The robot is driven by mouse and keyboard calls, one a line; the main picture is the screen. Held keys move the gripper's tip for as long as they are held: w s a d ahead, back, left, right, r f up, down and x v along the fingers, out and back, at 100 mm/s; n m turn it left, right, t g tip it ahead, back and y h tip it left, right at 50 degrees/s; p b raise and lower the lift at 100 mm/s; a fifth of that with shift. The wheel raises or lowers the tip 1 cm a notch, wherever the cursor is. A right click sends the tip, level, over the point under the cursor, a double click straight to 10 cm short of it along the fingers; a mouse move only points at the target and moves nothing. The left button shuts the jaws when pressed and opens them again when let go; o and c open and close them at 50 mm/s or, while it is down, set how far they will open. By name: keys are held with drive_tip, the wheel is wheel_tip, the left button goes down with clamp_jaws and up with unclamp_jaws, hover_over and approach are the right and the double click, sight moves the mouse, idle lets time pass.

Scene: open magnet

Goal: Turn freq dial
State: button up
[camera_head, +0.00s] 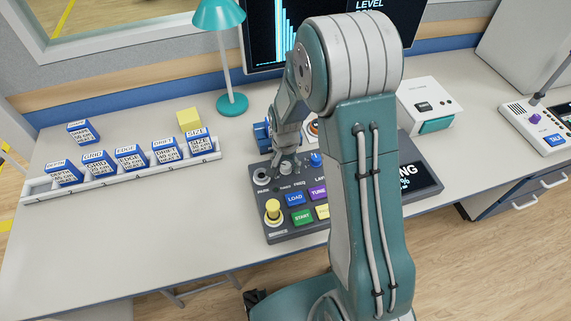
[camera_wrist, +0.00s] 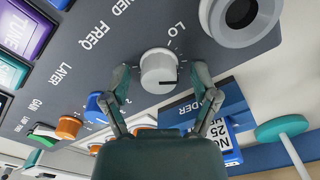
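In the wrist view the freq dial (camera_wrist: 158,72) is a light grey round knob with a dark pointer line, on a dark console (camera_wrist: 100,65). White tick marks and "LO" are printed around it, and "FREQ" beside it. My gripper (camera_wrist: 163,70) is open, with one finger on each side of the dial. A gap shows between each finger and the knob. In the head view my gripper (camera_head: 285,163) is over the upper left of the console (camera_head: 290,238), and my arm hides part of the panel. The dial is hard to make out there.
A round grey socket (camera_wrist: 240,18) and a blue knob (camera_wrist: 97,106) flank the dial. A blue reader holding a card (camera_wrist: 222,140) stands behind the console. Yellow plunger (camera_head: 272,210) and coloured buttons are at the front. A rack of labelled cards (camera_head: 125,172) lies left.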

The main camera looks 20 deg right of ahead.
sight(285, 164)
clamp_jaws()
drive_tip(key=shift+n, duration=1.3)
drive_tip(key=shift+o, duration=0.6)
unclamp_jaws()
drive_tip(key=shift+r, duration=0.1)
wheel_tip(285, 164, up, 12)
